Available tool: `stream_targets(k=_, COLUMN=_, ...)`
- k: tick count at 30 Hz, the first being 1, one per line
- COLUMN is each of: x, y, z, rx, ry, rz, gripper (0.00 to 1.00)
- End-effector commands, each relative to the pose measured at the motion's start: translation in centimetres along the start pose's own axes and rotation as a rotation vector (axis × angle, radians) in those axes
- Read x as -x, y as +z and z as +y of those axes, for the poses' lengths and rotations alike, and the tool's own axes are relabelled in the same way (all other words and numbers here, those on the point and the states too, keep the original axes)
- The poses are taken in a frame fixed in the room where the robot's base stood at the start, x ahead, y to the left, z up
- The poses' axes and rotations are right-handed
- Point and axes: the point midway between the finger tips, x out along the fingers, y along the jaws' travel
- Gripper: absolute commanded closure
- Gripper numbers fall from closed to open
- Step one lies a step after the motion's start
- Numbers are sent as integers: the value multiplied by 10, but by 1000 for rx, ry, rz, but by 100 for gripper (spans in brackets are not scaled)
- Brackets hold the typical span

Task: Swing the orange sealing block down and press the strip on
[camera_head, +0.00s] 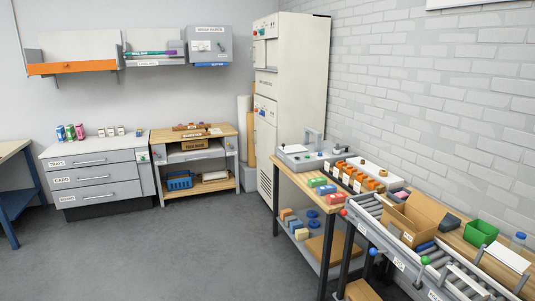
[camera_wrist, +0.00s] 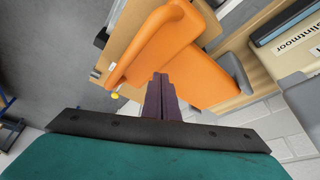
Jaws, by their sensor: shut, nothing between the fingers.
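The orange sealing block (camera_wrist: 185,65) fills the middle of the wrist view, with a rounded, raised bar (camera_wrist: 150,40) along its left side and a grey piece at its right end. My gripper (camera_wrist: 161,82) is shut and empty. Its dark fingers lie side by side and overlap the lower edge of the orange block in the picture; I cannot tell whether they touch it. No strip can be made out. In the head view neither my gripper nor this block can be made out.
In the head view, a workbench (camera_head: 285,170) and a roller conveyor (camera_head: 375,233) stand along the brick wall. The grey floor (camera_head: 190,250) is clear.

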Motion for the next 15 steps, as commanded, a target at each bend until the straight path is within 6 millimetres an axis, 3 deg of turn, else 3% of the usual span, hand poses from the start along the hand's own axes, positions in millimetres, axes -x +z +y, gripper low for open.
stream_targets(k=15, x=23, y=-10, z=0, rx=-1, ry=-1, rz=1, gripper=100)
